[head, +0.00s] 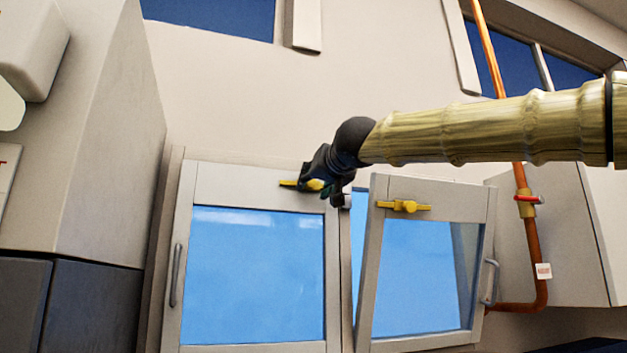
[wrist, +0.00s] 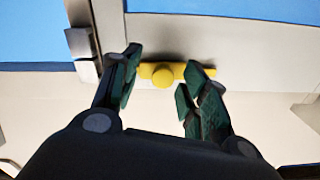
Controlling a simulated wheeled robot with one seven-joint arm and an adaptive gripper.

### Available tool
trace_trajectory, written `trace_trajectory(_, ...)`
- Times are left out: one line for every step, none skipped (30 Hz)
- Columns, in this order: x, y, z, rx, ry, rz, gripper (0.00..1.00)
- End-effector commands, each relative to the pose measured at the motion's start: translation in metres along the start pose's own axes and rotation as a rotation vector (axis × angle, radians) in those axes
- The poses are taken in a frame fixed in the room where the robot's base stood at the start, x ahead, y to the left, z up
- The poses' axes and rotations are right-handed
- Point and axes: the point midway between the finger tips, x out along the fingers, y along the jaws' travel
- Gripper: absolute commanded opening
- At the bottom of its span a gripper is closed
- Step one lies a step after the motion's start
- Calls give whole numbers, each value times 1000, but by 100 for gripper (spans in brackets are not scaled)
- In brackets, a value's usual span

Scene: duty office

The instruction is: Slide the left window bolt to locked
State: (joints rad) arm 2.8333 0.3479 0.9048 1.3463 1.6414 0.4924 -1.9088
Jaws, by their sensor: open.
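The left window bolt (head: 289,183) is a yellow bar on the top rail of the left window sash (head: 260,188). My gripper (head: 322,188) is in front of it and hides its right part. In the wrist view the yellow bolt (wrist: 163,76), with a round knob at its middle, lies between the fingertips of my gripper (wrist: 160,80). The gripper is open, one dark green finger on each side of the knob. I cannot tell whether either finger touches the bolt. A metal catch (wrist: 86,55) is left of the bolt in the wrist view, apart from it.
The right window sash (head: 450,190) stands ajar and tilted, with its own yellow bolt (head: 403,206). A grey cabinet (head: 95,130) is at the left. An orange pipe (head: 530,245) with a red-handled valve (head: 527,199) runs down at the right.

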Motion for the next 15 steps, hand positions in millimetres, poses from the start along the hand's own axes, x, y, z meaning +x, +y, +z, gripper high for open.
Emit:
trace_trajectory(5, -1, -4, 0, 2, 1, 45)
trace_trajectory(7, -1, -4, 0, 2, 1, 45)
trace_trajectory(11, 0, -4, -1, 3, 3, 45)
trace_trajectory(13, 0, -4, -1, 3, 3, 45)
trace_trajectory(15, 0, -4, -1, 3, 2, 45)
trace_trajectory(18, 0, -3, 0, 3, 2, 45)
trace_trajectory(19, 0, -3, 0, 3, 2, 45)
trace_trajectory(20, 0, -3, 0, 3, 2, 45)
trace_trajectory(21, 1, -2, 0, 3, 2, 45)
trace_trajectory(21, 1, -2, 0, 2, 2, 45)
trace_trajectory(22, 1, -2, 0, 2, 2, 45)
trace_trajectory(22, 1, -2, 0, 2, 2, 45)
trace_trajectory(22, 1, -2, 0, 3, 2, 45)
trace_trajectory(22, 1, -2, 0, 3, 2, 45)
trace_trajectory(22, 1, -2, 0, 3, 2, 45)
